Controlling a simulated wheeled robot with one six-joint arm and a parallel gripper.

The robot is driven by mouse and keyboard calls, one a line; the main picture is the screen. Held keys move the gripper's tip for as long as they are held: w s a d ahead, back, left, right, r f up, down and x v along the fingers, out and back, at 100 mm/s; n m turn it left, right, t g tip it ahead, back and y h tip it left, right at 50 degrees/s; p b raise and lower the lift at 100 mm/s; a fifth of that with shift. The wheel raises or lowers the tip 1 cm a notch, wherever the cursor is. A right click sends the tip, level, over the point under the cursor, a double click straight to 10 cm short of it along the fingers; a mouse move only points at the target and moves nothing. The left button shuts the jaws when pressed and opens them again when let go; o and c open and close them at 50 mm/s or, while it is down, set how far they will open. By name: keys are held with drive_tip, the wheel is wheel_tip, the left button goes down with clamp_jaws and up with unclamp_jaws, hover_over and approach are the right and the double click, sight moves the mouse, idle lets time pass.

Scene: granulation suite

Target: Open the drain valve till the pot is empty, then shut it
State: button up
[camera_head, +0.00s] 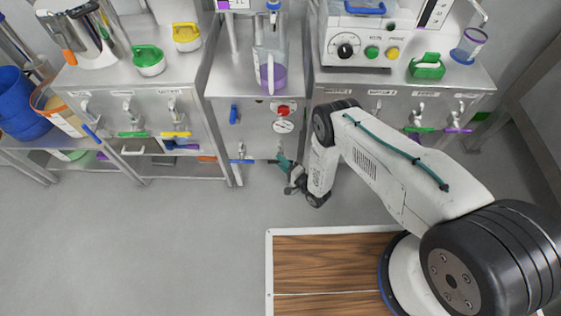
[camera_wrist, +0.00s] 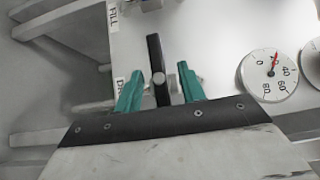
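In the wrist view a dark bar-shaped handle (camera_wrist: 153,55) with a round pale hub stands out from the steel panel. It is beside a partly hidden label starting "DR", so it looks like the drain valve. My gripper (camera_wrist: 160,88) is open, with one teal finger on each side of this handle and visible gaps between. In the head view my gripper (camera_head: 287,165) is low at the front of the middle cabinet (camera_head: 258,140); the drain handle cannot be made out there. A clear jug with purple contents (camera_head: 272,75) stands on that cabinet; I cannot tell whether it is the pot.
The grey floor (camera_head: 150,240) is clear.

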drive_tip(key=shift+w+a, duration=0.3)
clamp_jaws()
